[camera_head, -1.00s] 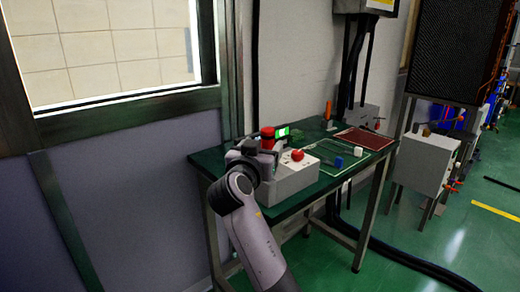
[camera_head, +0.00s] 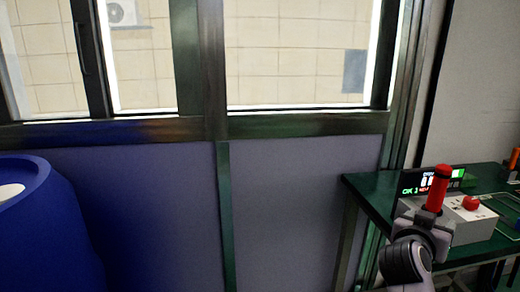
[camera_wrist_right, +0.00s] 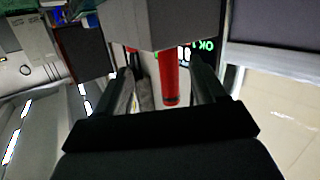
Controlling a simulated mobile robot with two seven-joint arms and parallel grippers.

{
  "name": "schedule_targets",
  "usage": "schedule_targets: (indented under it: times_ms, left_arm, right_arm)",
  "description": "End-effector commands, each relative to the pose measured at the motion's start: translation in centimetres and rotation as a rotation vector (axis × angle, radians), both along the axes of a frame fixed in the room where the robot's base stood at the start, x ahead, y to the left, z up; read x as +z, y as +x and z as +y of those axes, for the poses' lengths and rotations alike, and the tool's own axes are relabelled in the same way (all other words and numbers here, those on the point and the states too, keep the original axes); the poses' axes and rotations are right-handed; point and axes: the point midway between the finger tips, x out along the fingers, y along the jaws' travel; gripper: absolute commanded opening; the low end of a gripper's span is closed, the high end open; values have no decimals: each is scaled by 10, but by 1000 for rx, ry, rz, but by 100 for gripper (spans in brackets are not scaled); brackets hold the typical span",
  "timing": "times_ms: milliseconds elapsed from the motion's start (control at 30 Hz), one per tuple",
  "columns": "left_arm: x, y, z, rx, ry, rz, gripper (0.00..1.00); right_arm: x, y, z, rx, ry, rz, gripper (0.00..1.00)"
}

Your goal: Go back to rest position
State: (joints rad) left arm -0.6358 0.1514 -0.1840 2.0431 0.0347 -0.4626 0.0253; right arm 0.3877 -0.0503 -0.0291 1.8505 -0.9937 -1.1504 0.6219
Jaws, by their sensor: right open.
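My right gripper (camera_head: 432,222) is at the lower right of the head view, in front of a grey box-shaped machine (camera_head: 468,222) on a green table. An upright red cylinder (camera_head: 438,188) shows just above the gripper. In the right wrist view, where the scene appears upside down, the red cylinder (camera_wrist_right: 169,78) lies between the two spread fingers of the gripper (camera_wrist_right: 165,85). The fingers look apart from it; contact cannot be told. My left gripper is not in view.
The machine has a red button (camera_head: 472,203) and a lit display (camera_head: 440,178). The green table (camera_head: 375,190) stands at the right. A blue barrel (camera_head: 45,235) stands at the lower left. A windowed wall (camera_head: 290,190) fills the middle.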

Motion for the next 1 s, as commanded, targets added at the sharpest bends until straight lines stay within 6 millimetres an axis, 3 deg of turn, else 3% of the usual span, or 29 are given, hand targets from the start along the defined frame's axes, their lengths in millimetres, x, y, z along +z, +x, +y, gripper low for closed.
schedule_targets:
  times_ms: [33,200,500,733,967,1000]
  left_arm:
    - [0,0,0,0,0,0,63]
    - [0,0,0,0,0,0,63]
    - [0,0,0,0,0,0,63]
    - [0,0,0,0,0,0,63]
    - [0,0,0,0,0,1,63]
    - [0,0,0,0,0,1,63]
  right_arm:
    - [-24,-12,2,23,21,60,70]
    - [-89,-51,16,121,92,254,70]
    - [-177,-141,56,349,213,595,70]
    - [-219,-224,96,573,309,848,70]
    - [-232,-309,136,817,402,1058,70]
    - [-235,-309,140,840,402,1053,70]
